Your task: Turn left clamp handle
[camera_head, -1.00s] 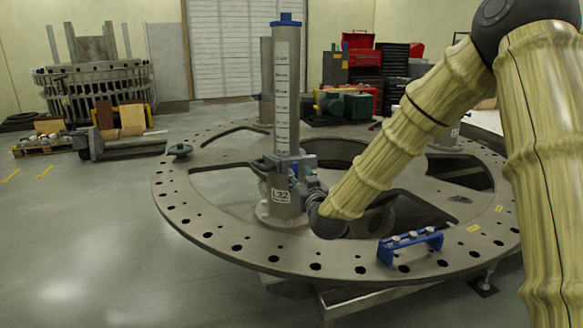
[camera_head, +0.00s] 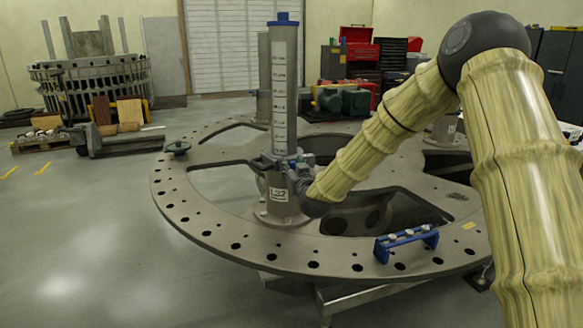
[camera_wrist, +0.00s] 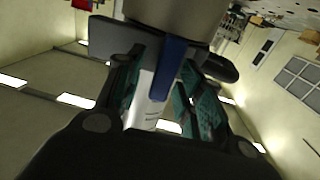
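The upright post (camera_head: 284,95) with a blue cap and a label strip stands on the round plate. A grey clamp (camera_head: 268,160) sits around its lower part, above the "L32" label. My gripper (camera_head: 294,168) is at the clamp's right front side; its fingers are small and partly hidden here. In the wrist view my gripper (camera_wrist: 168,100) has its two teal-padded fingers apart. A blue lever (camera_wrist: 172,68), which looks like the clamp handle, and a pale metal piece (camera_wrist: 148,98) lie between them. I cannot tell whether a pad touches the lever.
The round plate (camera_head: 215,235) has holes along its rim and large cutouts. Open floor (camera_head: 90,240) lies to the left.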

